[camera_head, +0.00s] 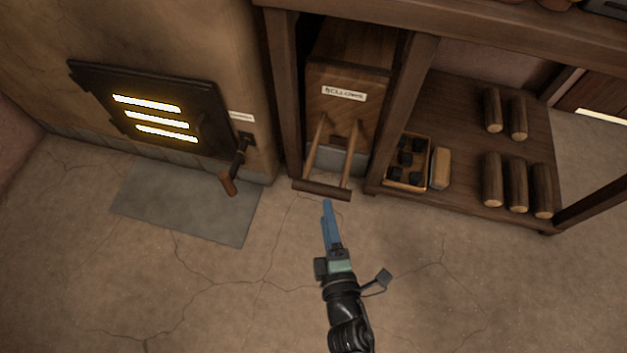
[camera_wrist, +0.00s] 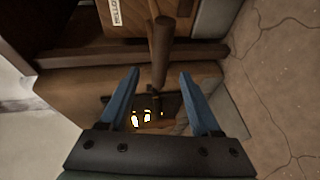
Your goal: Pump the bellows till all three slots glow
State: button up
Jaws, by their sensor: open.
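The bellows (camera_head: 349,84) is a wooden box with a white label, set under the bench. Its handle, a dark crossbar (camera_head: 322,190) on two pale rods, sticks out at the front. Three slots (camera_head: 154,119) in the dark stove door all glow bright yellow. My gripper (camera_head: 327,203) is just in front of the crossbar, with blue fingers. In the wrist view my gripper (camera_wrist: 157,75) is open, and the crossbar (camera_wrist: 162,50) stands between and beyond its fingertips. I see no grip on it. The glowing slots (camera_wrist: 147,116) also show small between the fingers.
A dark lever with a wooden grip (camera_head: 229,184) hangs beside the stove door. A grey plate (camera_head: 187,204) lies on the floor before the stove. A box of dark lumps (camera_head: 392,186), a pale block (camera_head: 440,168) and several logs (camera_head: 492,178) sit on the low shelf. The front floor is clear.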

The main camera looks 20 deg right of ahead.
jog(key=b+x, duration=0.2)
jog(key=x, duration=0.8)
jog(key=shift+w+f+b, duration=0.15)
jog(key=shift+w+b, duration=0.15)
jog(key=shift+w, duration=0.05)
jog(key=shift+d, duration=0.1)
grip_shut()
dwell(0.7)
